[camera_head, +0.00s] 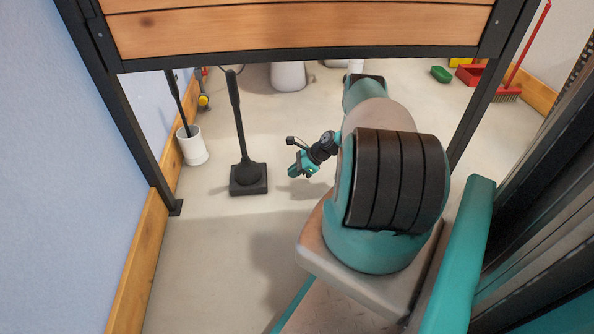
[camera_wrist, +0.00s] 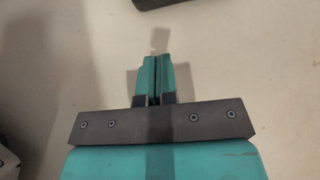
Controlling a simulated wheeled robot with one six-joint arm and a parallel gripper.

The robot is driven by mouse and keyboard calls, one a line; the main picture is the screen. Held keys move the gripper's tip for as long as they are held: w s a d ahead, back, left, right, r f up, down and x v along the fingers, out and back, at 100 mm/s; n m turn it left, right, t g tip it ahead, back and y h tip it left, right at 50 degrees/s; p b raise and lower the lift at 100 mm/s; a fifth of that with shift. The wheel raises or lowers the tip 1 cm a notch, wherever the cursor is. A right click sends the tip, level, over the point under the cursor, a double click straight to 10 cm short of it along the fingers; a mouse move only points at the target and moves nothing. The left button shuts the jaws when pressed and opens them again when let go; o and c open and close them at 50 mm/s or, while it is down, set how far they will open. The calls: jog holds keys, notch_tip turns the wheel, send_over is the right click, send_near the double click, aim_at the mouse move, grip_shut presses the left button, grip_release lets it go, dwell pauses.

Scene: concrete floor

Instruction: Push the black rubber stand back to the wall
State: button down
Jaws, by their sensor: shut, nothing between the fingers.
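The black rubber stand (camera_head: 248,179) is on the floor in the head view, with a square base and an upright black post (camera_head: 236,115). It stands apart from the blue wall (camera_head: 60,180) at the left. My gripper (camera_head: 294,171) is to the right of the stand's base, with a gap between them. In the wrist view my gripper's teal fingers (camera_wrist: 157,62) are together with nothing between them. A dark edge, probably the stand's base (camera_wrist: 165,3), shows at the top of the wrist view.
A white pot (camera_head: 192,147) with a dark handle stands left of the stand, near the wall. A wooden bench (camera_head: 300,28) with dark metal legs spans overhead. A red broom (camera_head: 508,94), a red dustpan (camera_head: 470,74) and a green item (camera_head: 441,74) lie at the back right. Bare floor surrounds the stand's front.

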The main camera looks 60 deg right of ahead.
aim_at(260, 187)
jog(key=b+x, duration=0.1)
jog(key=x, duration=0.3)
jog(key=shift+f+b, duration=0.35)
jog(key=shift+b, duration=0.05)
jog(key=w+a, duration=0.1)
jog(key=w+a+b, duration=0.1)
jog(key=shift+w+f, duration=0.15)
jog(key=shift+w, duration=0.25)
jog(key=shift+w+a, duration=0.35)
jog(key=shift+w, duration=0.05)
jog(key=shift+w+r, duration=0.1)
jog(key=shift+r, duration=0.15)
